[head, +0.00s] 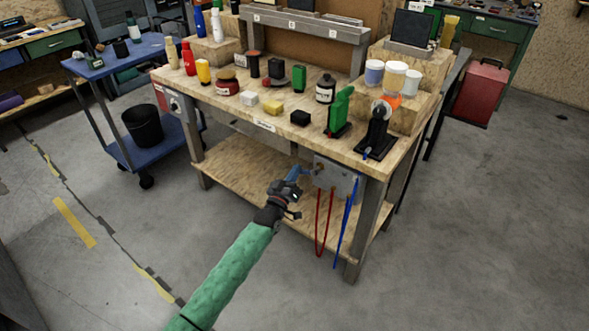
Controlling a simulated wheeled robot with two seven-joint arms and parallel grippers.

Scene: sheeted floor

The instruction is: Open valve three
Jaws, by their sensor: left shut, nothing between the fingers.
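My left gripper (291,197) reaches in from the bottom on a green-sleeved arm, in front of the workbench's lower part. It is shut and empty. Just beyond it a grey panel (345,181) hangs under the bench top. Small blue fittings (294,174) show at the panel's left side, close to the gripper; I cannot tell whether they touch. A red hose (318,232) and a blue hose (346,222) hang from the panel. Which valve is number three is too small to read, and the gripper may hide part of it. My right gripper is not in view.
The wooden workbench (222,102) carries bottles, jars and small blocks. Its lower shelf (235,172) is mostly bare. A blue cart (150,157) with a black bucket (142,126) stands left. A red case (481,93) stands right. The floor in front is clear.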

